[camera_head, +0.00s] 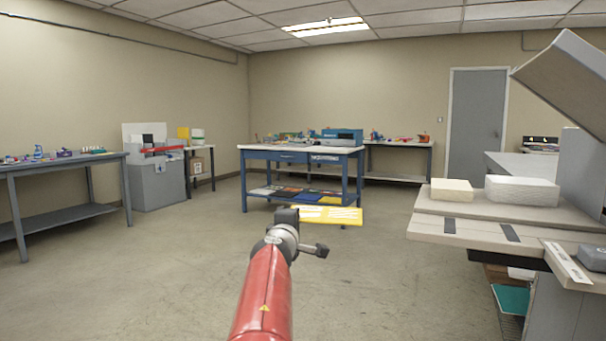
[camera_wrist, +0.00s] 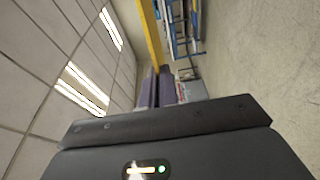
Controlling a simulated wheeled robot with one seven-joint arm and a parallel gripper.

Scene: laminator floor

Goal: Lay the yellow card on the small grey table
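The yellow card (camera_head: 338,221) shows in the head view just beyond the end of my red arm, with white patches on its face. My gripper (camera_head: 291,214) is at its left end. In the wrist view the card (camera_wrist: 150,32) is seen edge-on as a yellow strip running out from between the fingertips of my gripper (camera_wrist: 157,72), which is shut on it. The card is held up in the air, in front of the blue bench. I cannot tell which table is the small grey one; a grey table (camera_head: 60,171) with small items on top stands at the left.
A blue bench (camera_head: 303,150) with a loaded lower shelf stands ahead. A grey cabinet (camera_head: 158,186) is at the back left. At the right, a large machine (camera_head: 480,232) carries white blocks (camera_head: 520,190). The floor at left and centre is clear.

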